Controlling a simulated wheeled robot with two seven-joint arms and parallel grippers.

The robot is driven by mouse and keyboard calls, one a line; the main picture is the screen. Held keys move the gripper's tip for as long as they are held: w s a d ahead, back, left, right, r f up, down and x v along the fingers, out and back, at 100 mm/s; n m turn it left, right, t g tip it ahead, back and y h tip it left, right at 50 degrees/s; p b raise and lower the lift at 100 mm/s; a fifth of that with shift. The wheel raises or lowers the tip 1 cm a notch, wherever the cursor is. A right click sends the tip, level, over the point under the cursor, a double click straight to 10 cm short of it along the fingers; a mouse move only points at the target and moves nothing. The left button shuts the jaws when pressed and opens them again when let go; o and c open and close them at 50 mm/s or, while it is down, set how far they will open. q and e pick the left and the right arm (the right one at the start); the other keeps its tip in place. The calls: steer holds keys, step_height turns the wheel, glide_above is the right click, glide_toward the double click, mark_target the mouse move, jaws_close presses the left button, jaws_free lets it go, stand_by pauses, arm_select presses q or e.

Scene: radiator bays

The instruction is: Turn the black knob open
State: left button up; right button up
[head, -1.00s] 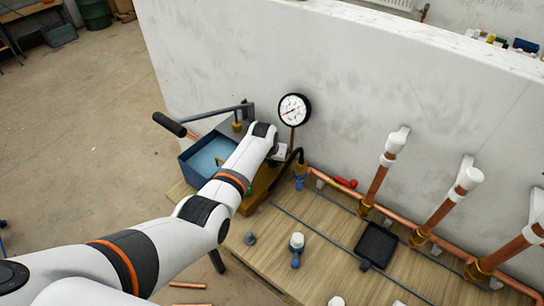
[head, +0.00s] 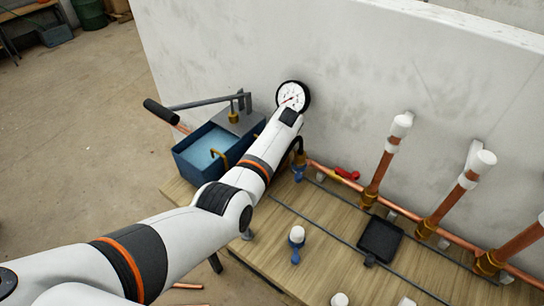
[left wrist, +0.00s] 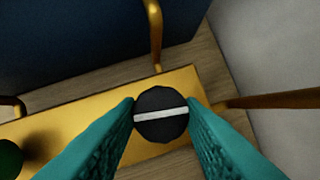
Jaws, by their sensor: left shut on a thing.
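The black knob (left wrist: 160,113) shows in the left wrist view as a round cap with a white bar across it, the bar nearly level in that picture. It sits over a brass block (left wrist: 90,125). My left gripper (left wrist: 161,110) has its two teal fingers on either side of the knob and is shut on it. In the head view my left arm (head: 265,150) reaches toward the pump below the gauge and hides the knob and the fingers. My right gripper is in neither view.
A blue water tank (head: 185,160) with a black-handled pump lever (head: 165,112) stands left of my arm. A round gauge (head: 293,97) is by the wall (head: 350,80). Copper pipes (head: 384,165), a red-handled valve (head: 347,173) and a black tray (head: 380,238) are to the right.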

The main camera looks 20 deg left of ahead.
arm_select(q)
steer(key=shift+w+n+g+b, duration=0.1)
steer(key=shift+n+g+b, duration=0.2)
steer(key=shift+n+b, duration=0.65)
steer(key=o, duration=1)
steer(key=shift+r, duration=0.1)
steer(key=p+v, duration=1.2)
steer(key=p, duration=0.1)
steer(key=shift+d, duration=0.25)
steer(key=shift+w, duration=0.1)
